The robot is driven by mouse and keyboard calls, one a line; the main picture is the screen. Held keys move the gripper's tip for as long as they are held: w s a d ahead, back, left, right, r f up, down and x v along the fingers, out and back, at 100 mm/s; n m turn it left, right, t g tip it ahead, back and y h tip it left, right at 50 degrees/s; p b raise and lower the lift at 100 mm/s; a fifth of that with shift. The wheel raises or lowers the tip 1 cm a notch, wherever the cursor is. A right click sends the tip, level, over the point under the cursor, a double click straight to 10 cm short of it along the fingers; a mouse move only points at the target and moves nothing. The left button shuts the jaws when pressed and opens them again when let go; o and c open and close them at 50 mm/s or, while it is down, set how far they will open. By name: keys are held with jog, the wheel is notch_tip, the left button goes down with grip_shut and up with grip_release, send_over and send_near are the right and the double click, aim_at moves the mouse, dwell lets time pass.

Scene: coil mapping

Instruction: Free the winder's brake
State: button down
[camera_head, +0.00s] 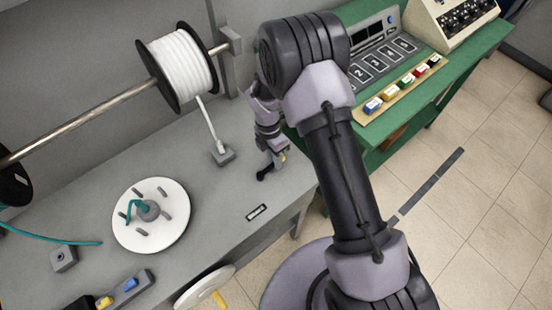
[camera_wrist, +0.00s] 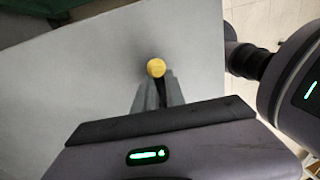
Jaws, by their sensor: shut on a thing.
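My gripper (camera_head: 277,163) is low over the right end of the grey bench (camera_head: 95,160). It is shut on a small lever with a yellow knob (camera_head: 283,157). In the wrist view the yellow knob (camera_wrist: 155,68) shows at the tips of the jaws (camera_wrist: 158,92). The lever's black lower part (camera_head: 264,174) shows to the left of the jaws in the head view; the rest is hidden by the gripper. The winder's white disc (camera_head: 173,228), with several grey pegs and a teal wire at its hub, lies on the bench to the left.
A white-corded spool (camera_head: 182,65) sits on a rod behind. A small dark-edged label (camera_head: 257,212) lies at the bench's front. A grey box with blue and yellow buttons (camera_head: 128,290) is at front left. A green table (camera_head: 432,100) with a numbered panel stands right.

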jog(key=shift+w+r, duration=0.1)
jog(key=shift+w, duration=0.15)
jog(key=c, duration=1.5)
grip_release()
jog(key=shift+d, duration=0.1)
jog(key=shift+o, duration=0.5)
jog(key=shift+d, duration=0.15)
notch_tip(320, 180, up, 17)
jog(key=w+a+p, duration=0.2)
jog(key=p, duration=0.3)
jog(key=shift+w, duration=0.35)
